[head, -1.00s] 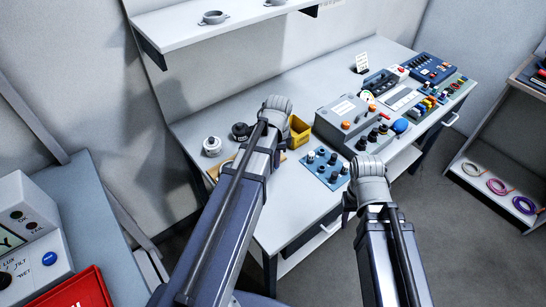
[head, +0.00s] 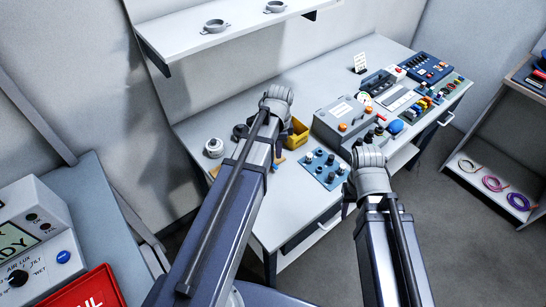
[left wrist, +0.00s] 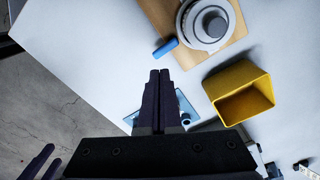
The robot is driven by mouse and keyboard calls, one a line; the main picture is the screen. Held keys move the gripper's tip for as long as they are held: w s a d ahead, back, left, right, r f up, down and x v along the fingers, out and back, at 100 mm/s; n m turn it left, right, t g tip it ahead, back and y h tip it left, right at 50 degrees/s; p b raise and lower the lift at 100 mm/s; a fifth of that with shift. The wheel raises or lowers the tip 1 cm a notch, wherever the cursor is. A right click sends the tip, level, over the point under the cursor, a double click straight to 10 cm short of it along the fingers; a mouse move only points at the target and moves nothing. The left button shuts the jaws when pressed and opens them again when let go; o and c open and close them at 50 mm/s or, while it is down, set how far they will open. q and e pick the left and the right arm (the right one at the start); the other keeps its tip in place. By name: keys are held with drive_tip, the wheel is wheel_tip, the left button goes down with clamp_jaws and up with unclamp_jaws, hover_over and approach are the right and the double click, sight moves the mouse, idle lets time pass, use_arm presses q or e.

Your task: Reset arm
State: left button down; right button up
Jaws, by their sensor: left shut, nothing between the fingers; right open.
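My left gripper (left wrist: 160,82) shows in the left wrist view with its two dark fingers together and nothing between them. It is over the white bench, with a blue panel (left wrist: 185,108) partly hidden behind it. In the head view its arm's wrist covers most of it, near the yellow bin (head: 299,133). The bin also shows in the left wrist view (left wrist: 224,83), apart from the fingers. My right gripper (left wrist: 36,162) shows at the lower left of the left wrist view, its two dark fingers apart and empty. In the head view its wrist hides the fingers.
A round grey device (left wrist: 191,40) on a wooden board (left wrist: 158,12) has a small blue piece (left wrist: 165,47) beside it. The blue knob panel (head: 322,170) and a grey control box (head: 345,118) stand on the bench.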

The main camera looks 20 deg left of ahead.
use_arm(q)
drive_tip(key=shift+d, duration=0.1)
idle(0.3)
drive_tip(key=s+d+n+y, duration=0.1)
drive_tip(key=s+d+n, duration=0.7)
drive_tip(key=s+d, duration=0.5)
drive_tip(key=shift+s+d, duration=0.4)
drive_tip(key=shift+d, duration=0.7)
